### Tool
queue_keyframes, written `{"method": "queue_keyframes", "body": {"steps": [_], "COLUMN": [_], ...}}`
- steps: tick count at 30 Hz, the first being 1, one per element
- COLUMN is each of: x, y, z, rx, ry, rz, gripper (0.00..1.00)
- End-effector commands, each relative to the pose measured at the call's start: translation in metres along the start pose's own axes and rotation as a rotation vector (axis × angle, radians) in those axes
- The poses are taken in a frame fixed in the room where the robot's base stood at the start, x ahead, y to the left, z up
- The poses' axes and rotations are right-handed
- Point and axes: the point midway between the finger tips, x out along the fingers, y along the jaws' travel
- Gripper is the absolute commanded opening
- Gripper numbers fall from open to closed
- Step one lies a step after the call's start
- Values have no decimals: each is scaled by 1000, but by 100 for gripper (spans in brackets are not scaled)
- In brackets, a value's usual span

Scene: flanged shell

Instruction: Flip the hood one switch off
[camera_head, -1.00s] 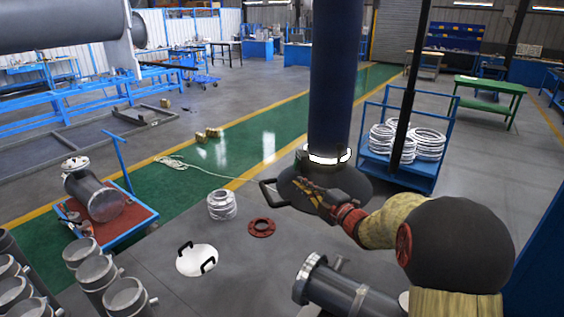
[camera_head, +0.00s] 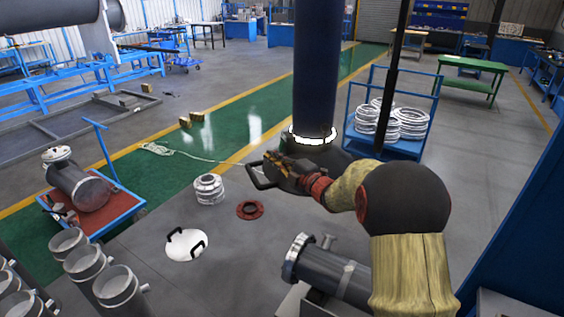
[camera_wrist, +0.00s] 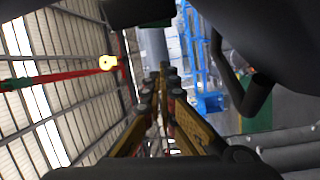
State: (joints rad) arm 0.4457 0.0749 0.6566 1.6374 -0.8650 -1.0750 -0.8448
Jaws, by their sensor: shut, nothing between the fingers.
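The hood is a dark flared skirt (camera_head: 335,160) at the foot of a dark blue vertical duct (camera_head: 315,70), with a bright lit ring (camera_head: 312,138) around its neck. A black loop handle (camera_head: 258,178) sticks out at its left. My gripper (camera_head: 270,157) is in front of the hood, its fingertips by the handle; I cannot tell whether they touch. In the wrist view the fingers (camera_wrist: 163,75) are together and empty, and a dark curved bar (camera_wrist: 228,70) is at the right. I cannot make out a switch; my gripper and arm hide part of the hood.
A flanged grey pipe (camera_head: 335,272) lies below my arm. A white lid with black handles (camera_head: 187,245), a red ring (camera_head: 250,210) and stacked rings (camera_head: 209,190) are on the floor. A blue rack (camera_head: 390,150) stands behind the hood, a red-topped cart (camera_head: 125,205) at left.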

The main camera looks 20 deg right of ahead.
Motion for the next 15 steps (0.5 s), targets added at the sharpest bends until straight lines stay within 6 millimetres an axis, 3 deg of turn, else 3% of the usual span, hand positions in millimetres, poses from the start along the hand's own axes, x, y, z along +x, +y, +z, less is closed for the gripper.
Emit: {"method": "queue_keyframes", "body": {"steps": [5, 9, 15], "x": [36, 25, 20], "y": [-1, -1, 1], "z": [-1, 23, 36], "rx": [0, 0, 0], "ry": [2, -4, -2], "rz": [0, -1, 1], "gripper": [0, 0, 0]}}
